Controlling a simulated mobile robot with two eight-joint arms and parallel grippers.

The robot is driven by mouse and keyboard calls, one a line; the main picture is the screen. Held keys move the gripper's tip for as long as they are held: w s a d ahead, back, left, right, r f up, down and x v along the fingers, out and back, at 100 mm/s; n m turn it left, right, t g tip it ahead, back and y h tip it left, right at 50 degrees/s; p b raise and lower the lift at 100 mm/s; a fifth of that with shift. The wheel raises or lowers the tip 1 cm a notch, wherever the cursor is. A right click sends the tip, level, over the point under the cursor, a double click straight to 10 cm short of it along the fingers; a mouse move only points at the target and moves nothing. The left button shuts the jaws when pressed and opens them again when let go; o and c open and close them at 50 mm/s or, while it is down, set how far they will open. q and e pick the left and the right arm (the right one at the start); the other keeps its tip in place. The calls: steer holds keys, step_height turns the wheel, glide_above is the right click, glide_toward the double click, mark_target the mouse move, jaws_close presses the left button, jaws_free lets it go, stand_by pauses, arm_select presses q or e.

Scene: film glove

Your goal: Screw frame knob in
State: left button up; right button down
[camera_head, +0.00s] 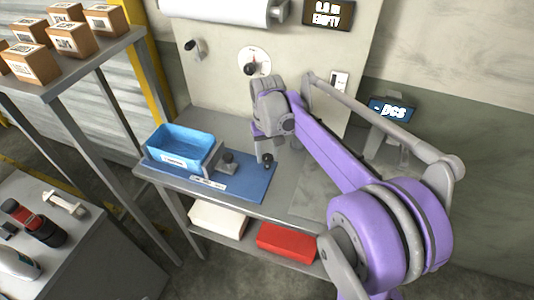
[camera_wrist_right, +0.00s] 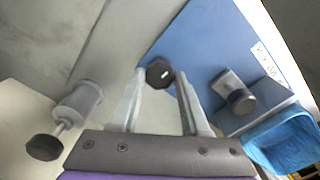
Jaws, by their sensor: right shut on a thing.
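My right gripper (camera_head: 265,156) points down over the blue mat. It is shut on a black knob (camera_head: 267,161), which shows at its fingertips. In the right wrist view the knob (camera_wrist_right: 160,72) is dark and faceted, between the two tips of my right gripper (camera_wrist_right: 159,78). A grey metal frame block (camera_head: 213,160) stands on the mat beside the blue tray. A second dark knob (camera_head: 228,157) is at this block, left of my gripper, and it also shows in the right wrist view (camera_wrist_right: 241,101). I cannot tell whether the held knob touches the mat. My left gripper is not in view.
The blue tray (camera_head: 183,139) sits at the left of the blue mat (camera_head: 250,187). A panel with a dial (camera_head: 254,62) stands behind the bench. A display (camera_head: 393,110) stands at right. The lower shelf holds a red box (camera_head: 286,242) and a white box (camera_head: 218,218).

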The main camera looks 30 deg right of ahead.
mark_target(268, 157)
steer(key=m, duration=0.4)
steer(key=shift+m, duration=0.3)
steer(key=m, duration=0.4)
steer(key=shift+m, duration=0.3)
steer(key=m, duration=0.4)
steer(key=shift+d+r, duration=0.1)
steer(key=shift+m, duration=1.9)
steer(key=shift+c, duration=1.9)
jaws_free()
step_height(268, 157, up, 11)
